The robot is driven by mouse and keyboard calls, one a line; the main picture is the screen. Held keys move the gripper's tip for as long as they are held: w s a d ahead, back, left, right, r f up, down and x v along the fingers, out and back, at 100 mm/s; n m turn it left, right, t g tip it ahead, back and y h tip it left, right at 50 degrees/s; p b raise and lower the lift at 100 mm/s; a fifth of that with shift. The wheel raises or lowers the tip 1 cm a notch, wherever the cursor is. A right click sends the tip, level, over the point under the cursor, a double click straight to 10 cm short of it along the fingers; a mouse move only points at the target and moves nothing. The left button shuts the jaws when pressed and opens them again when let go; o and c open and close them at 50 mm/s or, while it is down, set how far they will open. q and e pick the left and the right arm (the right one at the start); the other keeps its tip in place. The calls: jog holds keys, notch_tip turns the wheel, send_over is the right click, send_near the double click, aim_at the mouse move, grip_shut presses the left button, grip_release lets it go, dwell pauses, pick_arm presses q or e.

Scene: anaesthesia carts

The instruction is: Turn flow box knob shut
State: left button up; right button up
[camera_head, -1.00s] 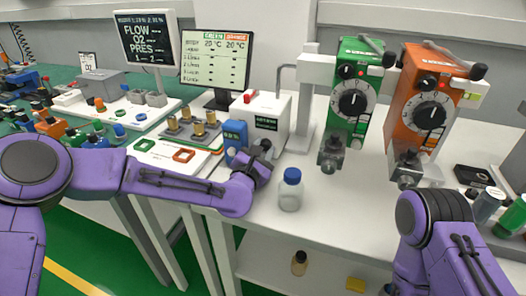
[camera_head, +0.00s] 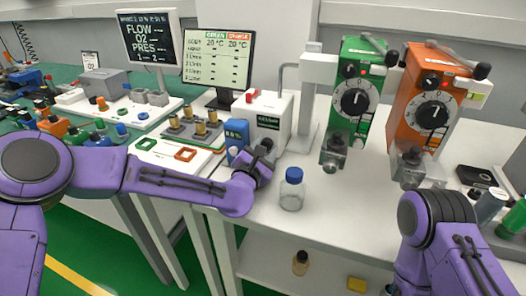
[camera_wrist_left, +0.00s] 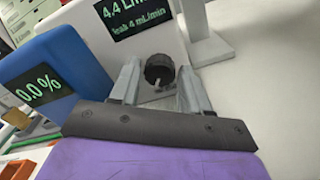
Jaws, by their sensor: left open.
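The flow box (camera_head: 283,112) is a white box with a dark display on the bench, left of the middle in the head view. In the left wrist view the flow box (camera_wrist_left: 170,40) display reads 4.4 L/min and leak 4 mL/min. Its dark round knob (camera_wrist_left: 158,70) has a pale pointer mark and sits between my left fingers. My left gripper (camera_wrist_left: 156,80) is open around the knob; I cannot tell whether either finger touches it. In the head view my left gripper (camera_head: 265,149) is at the front of the box and hides the knob. My right gripper is out of view.
A blue box (camera_head: 236,136) reading 0.0% stands close left of the flow box. A blue-capped bottle (camera_head: 291,189) stands in front. Green (camera_head: 352,75) and orange (camera_head: 412,84) vaporizers are mounted to the right. Clear bench lies between the bottle and vaporizers.

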pick_arm(q)
jog(key=b+v, duration=0.1)
jog(key=v, duration=0.9)
jog(key=shift+s+a+b, duration=0.1)
jog(key=shift+s+b, duration=0.1)
jog(key=shift+b, duration=0.1)
jog(key=shift+r, duration=0.1)
jog(key=r+n+g+y+p, duration=0.1)
jog(key=r+n+g+p, duration=0.1)
jog(key=p, duration=0.4)
jog(key=d+r+n+g+y+p, duration=0.1)
jog(key=r+n+p, duration=0.1)
jog(key=p, duration=0.4)
jog(key=shift+w+d+r+n+g+y, duration=0.2)
jog(key=shift+r+n+g+y, duration=0.1)
jog(key=shift+g+y, duration=0.1)
jog(key=p+x, duration=0.2)
jog(key=x, duration=0.7)
jog(key=shift+w+d+f+p, duration=0.1)
jog(key=shift+w+p, duration=0.1)
jog(key=shift+p, duration=0.1)
jog(key=shift+w+f, duration=0.25)
jog(key=shift+w, duration=0.15)
jog(key=c, duration=0.8)
